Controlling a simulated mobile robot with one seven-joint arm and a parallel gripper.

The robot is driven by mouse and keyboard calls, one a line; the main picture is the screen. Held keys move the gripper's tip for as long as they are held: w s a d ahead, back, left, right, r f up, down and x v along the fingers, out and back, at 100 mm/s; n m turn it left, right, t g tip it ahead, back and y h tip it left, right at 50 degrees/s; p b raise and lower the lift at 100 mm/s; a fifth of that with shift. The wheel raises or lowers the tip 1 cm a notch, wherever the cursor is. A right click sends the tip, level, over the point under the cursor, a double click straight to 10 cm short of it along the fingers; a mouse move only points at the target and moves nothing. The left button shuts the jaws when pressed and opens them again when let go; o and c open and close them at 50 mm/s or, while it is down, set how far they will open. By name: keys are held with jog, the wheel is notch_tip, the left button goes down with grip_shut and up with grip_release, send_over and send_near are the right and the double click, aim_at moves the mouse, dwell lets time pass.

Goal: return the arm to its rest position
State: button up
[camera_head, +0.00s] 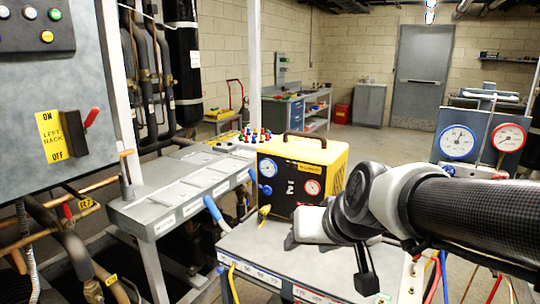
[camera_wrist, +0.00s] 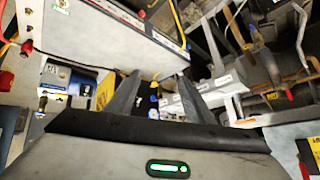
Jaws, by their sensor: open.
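My gripper (camera_head: 292,241) is at the end of my arm, which reaches in from the right in the head view. It hangs over the grey cart top (camera_head: 262,243), in front of the yellow machine (camera_head: 304,170) with its blue and red gauges. In the wrist view the two grey fingers of my gripper (camera_wrist: 159,76) stand apart with nothing between them. I cannot tell the exact height of the fingers above the cart top. Part of the cart top is hidden behind the gripper and wrist.
A grey labelled tray (camera_head: 180,195) and a panel with a red-handled switch (camera_head: 75,130) stand at left. A gauge board (camera_head: 480,140) is at right, close behind my arm. Blue-ended hoses (camera_head: 217,214) lie by the cart. Open floor (camera_head: 390,145) lies behind.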

jog(key=s+d+g+h, duration=0.1)
jog(key=s+d, duration=0.2)
jog(key=s, duration=0.4)
jog(key=s+d+g+h, duration=0.15)
jog(key=s+d, duration=0.25)
jog(key=s, duration=0.4)
notch_tip(320, 180, up, 16)
jog(key=w+p, duration=0.1)
jog(key=p, duration=1.5)
jog(key=shift+a+f+m+p, duration=0.15)
jog(key=shift+a+m+p, duration=0.1)
jog(key=shift+m+p, duration=0.1)
